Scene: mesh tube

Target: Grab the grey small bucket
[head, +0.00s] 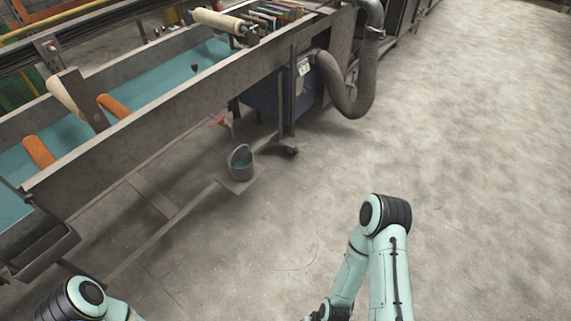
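The grey small bucket (240,166) stands upright on a small low plate (246,183) under the edge of the long trough machine. Its handle shows, and the liquid or inside of it looks teal. My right arm comes in from the bottom right, with its elbow raised and its lower end cut off at the bottom edge. My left arm shows only as a joint in the bottom left corner. Both grippers are out of the picture or too cut off to make out. Neither arm is near the bucket.
The long metal trough (150,122) holds teal liquid and orange rollers (39,152). A red-orange valve (219,121) sits above the bucket. A caster wheel (291,151) and a thick grey hose (362,85) are to the right. Concrete floor in front is clear.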

